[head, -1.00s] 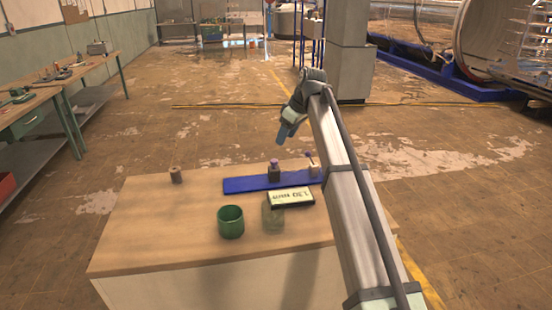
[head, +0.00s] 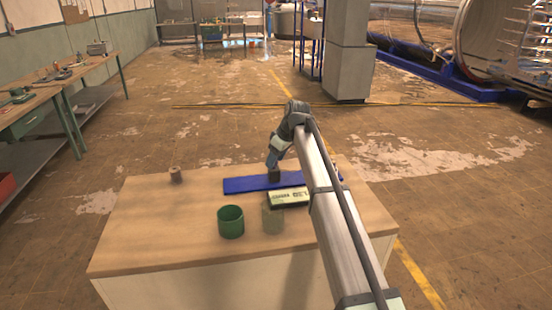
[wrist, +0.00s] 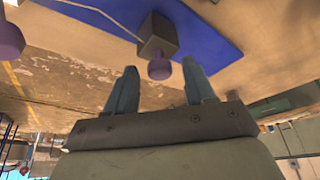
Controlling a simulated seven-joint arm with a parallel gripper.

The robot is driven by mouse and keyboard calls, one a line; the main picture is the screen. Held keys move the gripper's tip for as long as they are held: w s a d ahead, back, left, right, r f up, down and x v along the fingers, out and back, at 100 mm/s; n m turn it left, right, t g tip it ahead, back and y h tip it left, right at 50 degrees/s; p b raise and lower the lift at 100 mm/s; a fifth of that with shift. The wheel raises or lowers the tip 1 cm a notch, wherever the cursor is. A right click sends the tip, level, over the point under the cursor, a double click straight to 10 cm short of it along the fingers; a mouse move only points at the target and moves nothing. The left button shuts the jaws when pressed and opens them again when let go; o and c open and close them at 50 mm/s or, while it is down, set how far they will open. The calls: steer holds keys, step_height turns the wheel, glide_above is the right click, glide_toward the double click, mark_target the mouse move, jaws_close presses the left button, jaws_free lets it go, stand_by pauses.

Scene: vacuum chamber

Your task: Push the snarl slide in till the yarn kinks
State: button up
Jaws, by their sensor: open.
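A blue board (head: 238,185) lies on the wooden table, with a dark block (head: 274,174) at its middle. In the wrist view the block (wrist: 158,38) carries a purple knob (wrist: 159,69) pointing toward my gripper. A pale yarn (wrist: 108,18) runs from near the block across the blue board. A second purple knob (wrist: 8,40) shows at the left edge of the wrist view; my arm hides that end in the head view. I cannot tell which part is the slide. My gripper (wrist: 160,85) is open, its fingers either side of the knob's line and apart from it.
A box with a display (head: 288,197) lies in front of the board. A green cup (head: 230,222) and a greenish translucent cup (head: 272,219) stand nearer the front edge. A small brown cylinder (head: 175,174) stands at the back left. The table's left part is clear.

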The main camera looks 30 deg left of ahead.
steer(key=shift+c, duration=0.3)
jaws_close()
stand_by(0.3)
